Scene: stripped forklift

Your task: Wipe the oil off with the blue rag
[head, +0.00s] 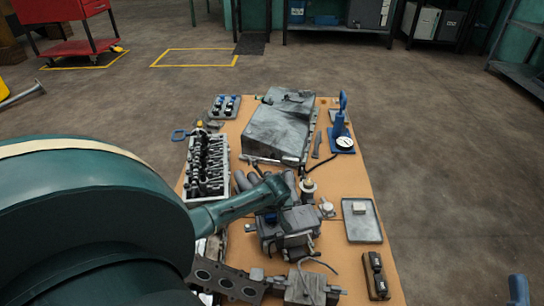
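I cannot make out a blue rag for sure. A small blue patch (270,217) shows on the dark grey machine part (290,229) in the middle of the table, partly under my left arm. A large grey metal housing (278,132) at the far end carries darker smears; I cannot tell whether they are oil. My teal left arm comes in from the left, and its end, seemingly my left gripper (279,186), is over the middle of the table. Its fingers are too small and dark to read.
The brown-topped table (345,180) holds a cylinder head (206,165), a blue stand with a gauge (341,135), a grey tray (361,220) with a small block, a gasket (225,281) and a dark brown part (375,275).

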